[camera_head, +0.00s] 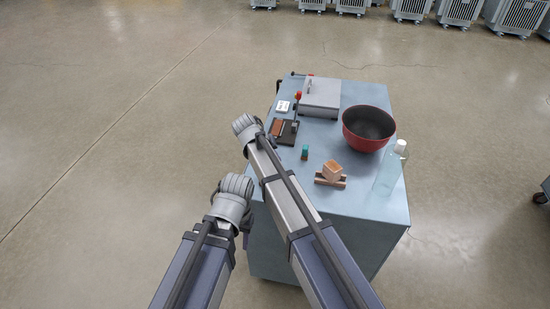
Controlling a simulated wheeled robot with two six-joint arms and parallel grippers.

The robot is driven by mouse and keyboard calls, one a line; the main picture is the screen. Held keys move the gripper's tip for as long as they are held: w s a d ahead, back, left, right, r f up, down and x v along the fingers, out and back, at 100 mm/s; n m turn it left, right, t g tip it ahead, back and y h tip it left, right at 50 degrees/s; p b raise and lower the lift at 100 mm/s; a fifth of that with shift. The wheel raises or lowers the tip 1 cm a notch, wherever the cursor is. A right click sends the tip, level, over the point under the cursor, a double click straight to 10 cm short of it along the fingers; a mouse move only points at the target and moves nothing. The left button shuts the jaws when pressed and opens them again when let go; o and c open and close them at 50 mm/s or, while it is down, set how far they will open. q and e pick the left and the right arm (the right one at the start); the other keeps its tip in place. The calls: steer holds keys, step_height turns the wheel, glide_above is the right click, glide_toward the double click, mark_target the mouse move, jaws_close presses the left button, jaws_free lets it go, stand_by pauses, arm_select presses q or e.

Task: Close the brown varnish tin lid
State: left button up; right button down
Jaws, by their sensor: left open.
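I cannot clearly make out a varnish tin or its lid. The closest match is a small dark, flat item with a brown part (279,128) on the left side of the cart top; whether it is open or shut is too small to tell. My left gripper (246,226) is open, mostly hidden below its wrist, beside the cart's near left side and away from the objects on top. My right arm reaches up across the cart's left edge, its wrist close to the brown item. The right gripper is hidden behind that wrist.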

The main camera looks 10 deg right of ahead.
steer(key=shift+d, duration=0.2)
steer(key=shift+a, duration=0.1)
steer(key=shift+r, duration=0.1)
steer(key=shift+r+p, duration=0.7)
steer(key=shift+p, duration=0.1)
steer(key=shift+r, duration=0.15)
